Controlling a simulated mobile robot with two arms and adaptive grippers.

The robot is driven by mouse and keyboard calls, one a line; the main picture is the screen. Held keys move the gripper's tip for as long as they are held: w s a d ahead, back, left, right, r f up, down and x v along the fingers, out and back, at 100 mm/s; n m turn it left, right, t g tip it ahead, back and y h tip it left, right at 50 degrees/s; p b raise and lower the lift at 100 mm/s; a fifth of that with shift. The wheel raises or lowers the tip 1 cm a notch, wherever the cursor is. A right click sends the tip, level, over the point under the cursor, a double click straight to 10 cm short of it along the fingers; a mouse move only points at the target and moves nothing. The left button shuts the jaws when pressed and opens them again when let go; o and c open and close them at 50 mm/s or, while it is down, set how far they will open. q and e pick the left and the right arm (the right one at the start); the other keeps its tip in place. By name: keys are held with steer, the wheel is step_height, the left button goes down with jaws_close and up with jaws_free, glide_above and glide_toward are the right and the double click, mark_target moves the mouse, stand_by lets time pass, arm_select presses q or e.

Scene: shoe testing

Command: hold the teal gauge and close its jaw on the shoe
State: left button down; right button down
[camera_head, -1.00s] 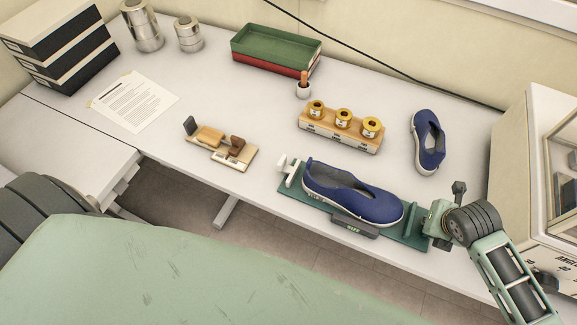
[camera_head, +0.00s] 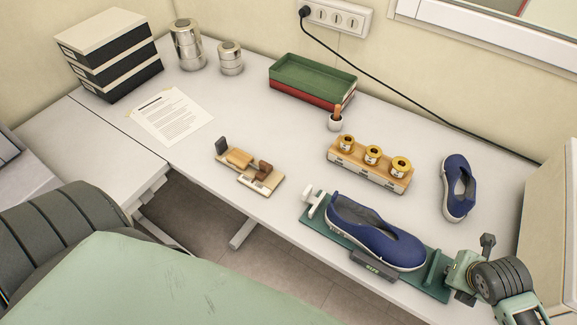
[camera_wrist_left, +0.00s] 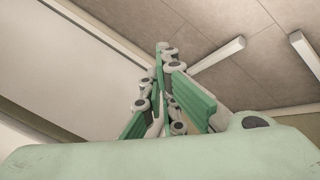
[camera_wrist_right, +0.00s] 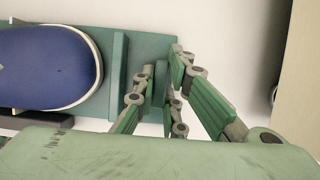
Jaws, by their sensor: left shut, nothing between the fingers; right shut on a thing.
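The teal gauge (camera_head: 312,222) lies along the table's front edge, with a white jaw (camera_head: 316,204) at its left end and a teal bar (camera_head: 436,267) near its right end. A dark readout (camera_head: 373,267) sits on its front side. A blue shoe (camera_head: 378,238) lies on the gauge between jaw and bar. The white jaw is close to the shoe; I cannot tell if they touch. My right gripper (camera_wrist_right: 163,78) is shut on the gauge's right end, beyond the bar.
A second blue shoe (camera_head: 458,188) stands behind at right. A wooden block with gold spools (camera_head: 368,172) is behind the gauge. A wooden fixture (camera_head: 250,166) is to its left. Trays (camera_head: 312,82), metal canisters (camera_head: 187,47), and boxes (camera_head: 110,55) line the back. A cabinet (camera_head: 550,220) borders the right.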

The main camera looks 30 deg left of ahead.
mark_target(312, 198)
arm_select(q)
steer(key=w+a+r+n+t+h, duration=0.1)
steer(key=w+r, duration=0.4)
steer(key=r, duration=0.5)
steer(key=w+a+r+n+t+h, duration=0.1)
steer(key=w+a+r+n+t, duration=0.2)
steer(key=r, duration=0.7)
steer(key=w+a+r+n+t+h, duration=0.1)
steer(key=w+a+r+n+t, duration=0.1)
steer(key=w+r+t, duration=0.4)
steer(key=shift+w+a+r+n+h, duration=0.15)
steer(key=shift+w+r+n, duration=0.15)
steer(key=shift+r, duration=0.45)
steer(key=shift+w+r+n+h, duration=0.15)
steer(key=shift+w+r, duration=0.3)
steer(key=shift+r, duration=0.35)
steer(key=shift+w+a+r+n+h, duration=0.1)
steer(key=shift+w+r+n, duration=0.2)
steer(key=shift+r, duration=0.45)
steer(key=shift+w+m, duration=0.25)
steer(key=x, duration=0.9)
steer(key=shift+w, duration=0.15)
steer(key=d, duration=0.3)
steer(key=shift+w+d, duration=0.1)
steer(key=shift+w, duration=0.15)
steer(key=shift+d, duration=0.5)
